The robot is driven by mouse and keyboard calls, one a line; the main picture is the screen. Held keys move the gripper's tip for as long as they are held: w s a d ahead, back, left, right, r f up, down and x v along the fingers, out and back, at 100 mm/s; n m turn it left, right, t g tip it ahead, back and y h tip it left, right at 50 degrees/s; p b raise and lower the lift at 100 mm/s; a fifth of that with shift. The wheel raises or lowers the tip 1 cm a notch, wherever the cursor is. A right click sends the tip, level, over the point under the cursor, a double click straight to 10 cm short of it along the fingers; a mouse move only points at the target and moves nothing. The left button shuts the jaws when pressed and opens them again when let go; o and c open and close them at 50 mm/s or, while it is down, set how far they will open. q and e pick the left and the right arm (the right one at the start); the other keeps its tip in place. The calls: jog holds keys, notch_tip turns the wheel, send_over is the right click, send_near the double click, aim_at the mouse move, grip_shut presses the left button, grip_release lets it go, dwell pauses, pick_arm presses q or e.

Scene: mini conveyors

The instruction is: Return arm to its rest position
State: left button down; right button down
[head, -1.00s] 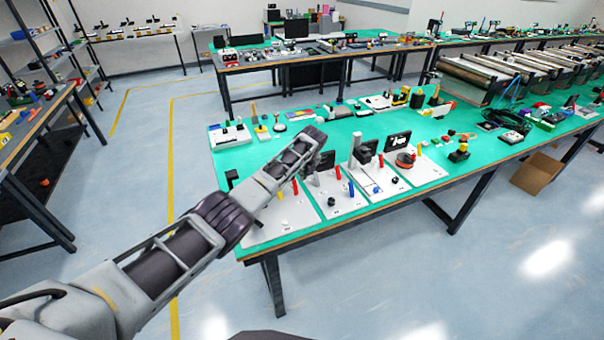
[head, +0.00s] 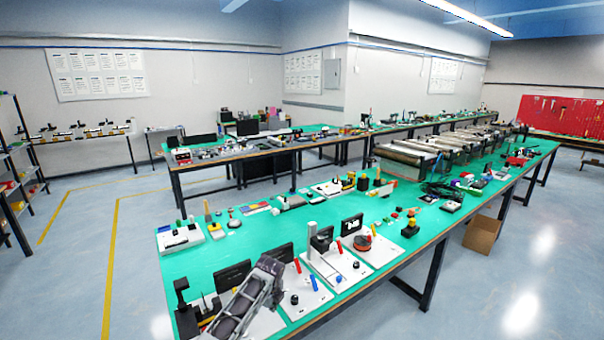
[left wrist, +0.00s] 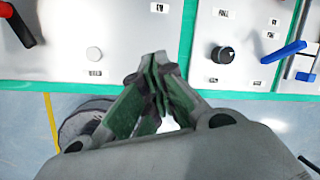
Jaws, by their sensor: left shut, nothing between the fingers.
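My left arm (head: 243,305) shows at the bottom of the head view, reaching over the front edge of the green-topped table (head: 262,234). Its gripper cannot be made out clearly there. In the left wrist view, my left gripper (left wrist: 158,62) has its fingers together and empty, at the table's front edge between two white panels. The left panel (left wrist: 125,28) carries a red lever and a pale button. My right gripper is not in view.
Several white panels with levers and dark displays (head: 280,259) line the front of the table. A white switch box (head: 180,237) stands further back. A cardboard box (head: 481,234) sits on the floor at right. The floor left of the table is clear.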

pick_arm(q)
jog(key=s+a+f+n+h, duration=0.1)
jog(key=s+a+n, duration=0.1)
jog(key=s+n, duration=0.85)
jog(key=s+a+f+n+h, duration=0.1)
jog(key=s+a+f+n, duration=0.3)
jog(key=s, duration=1.2)
jog(key=s+a+r+n+y, duration=0.1)
jog(key=s+a+r+n, duration=0.1)
jog(key=s+r+n, duration=0.4)
jog(key=s+a+r+n, duration=0.2)
jog(key=s+a+r, duration=0.1)
jog(key=s, duration=0.4)
jog(key=s+f+g+b, duration=0.1)
jog(key=s+f+b, duration=0.15)
jog(key=f, duration=3.25)
jog(key=s+a+f, duration=0.2)
jog(key=s+f, duration=0.8)
jog(key=s, duration=0.1)
jog(key=s+a+f+g+b, duration=0.1)
jog(key=s+a+f, duration=0.1)
jog(key=s+f, duration=0.9)
jog(key=shift+s+f+b, duration=0.2)
jog(key=shift+s+b, duration=0.1)
jog(key=shift+s, duration=0.05)
